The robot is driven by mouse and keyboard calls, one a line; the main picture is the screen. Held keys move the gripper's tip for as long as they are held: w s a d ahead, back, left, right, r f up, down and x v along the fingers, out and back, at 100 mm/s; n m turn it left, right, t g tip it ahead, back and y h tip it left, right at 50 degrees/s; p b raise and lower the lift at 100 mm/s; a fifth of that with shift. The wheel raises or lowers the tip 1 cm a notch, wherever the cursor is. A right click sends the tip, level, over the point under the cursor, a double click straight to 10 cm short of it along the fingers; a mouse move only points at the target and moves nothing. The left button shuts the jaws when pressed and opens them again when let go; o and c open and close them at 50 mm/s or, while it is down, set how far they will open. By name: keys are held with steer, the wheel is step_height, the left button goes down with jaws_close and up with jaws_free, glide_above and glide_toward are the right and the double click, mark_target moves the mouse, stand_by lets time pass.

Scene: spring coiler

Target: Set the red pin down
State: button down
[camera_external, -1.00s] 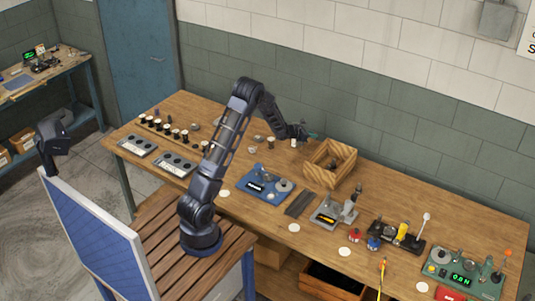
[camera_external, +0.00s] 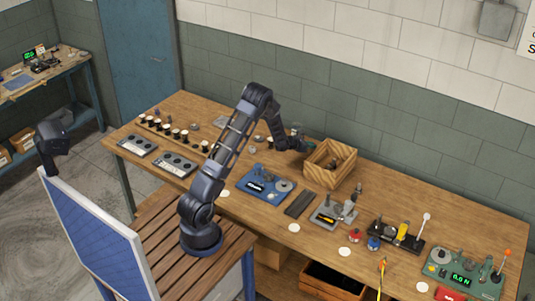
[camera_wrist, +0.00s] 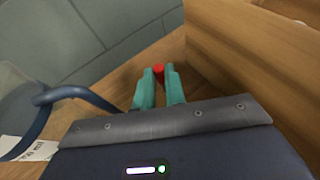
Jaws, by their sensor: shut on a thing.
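My gripper (camera_wrist: 159,88) has two teal fingers, closed on the red pin (camera_wrist: 158,70). Only the pin's red end shows between the fingertips in the wrist view; the rest is hidden by the fingers. The fingers are just left of a wooden box wall (camera_wrist: 225,50) and above the brown bench top (camera_wrist: 110,80). In the external view my gripper (camera_external: 299,132) is at the back of the bench, by the left rear side of the open wooden box (camera_external: 318,172). The pin cannot be made out there.
A blue curved part (camera_wrist: 75,92) and a white label (camera_wrist: 30,148) lie left of the fingers in the wrist view. The tiled wall (camera_external: 390,140) is close behind. A blue device (camera_external: 265,185) and a grey device (camera_external: 335,212) stand nearer the front.

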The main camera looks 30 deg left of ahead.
steer(key=c, duration=1.5)
jaws_free()
steer(key=shift+f, duration=0.1)
steer(key=shift+o, duration=0.2)
steer(key=shift+s+a+r, duration=0.1)
steer(key=shift+r, duration=0.15)
steer(key=v, duration=1.2)
steer(key=s+d+r+m+g+h, duration=0.2)
steer(key=s+d+r+m+g, duration=0.2)
steer(key=s+r+m, duration=0.55)
steer(key=s+d+r+m+g+h, duration=0.3)
steer(key=s+r+m, duration=0.4)
steer(key=s+r, duration=0.55)
steer(key=s+a+r+m+y, duration=0.1)
steer(key=s+a+m+y, duration=0.3)
steer(key=s, duration=0.5)
steer(key=s+a+r+m+y, duration=0.1)
steer(key=s+a+m+y, duration=0.3)
steer(key=s, duration=0.5)
steer(key=s+a+r+m+y, duration=0.1)
steer(key=s+a+m+y, duration=0.2)
steer(key=s, duration=0.6)
steer(key=shift+a+r+m+y, duration=0.3)
steer(key=shift+a+m+y, duration=0.15)
steer(key=shift+m, duration=0.8)
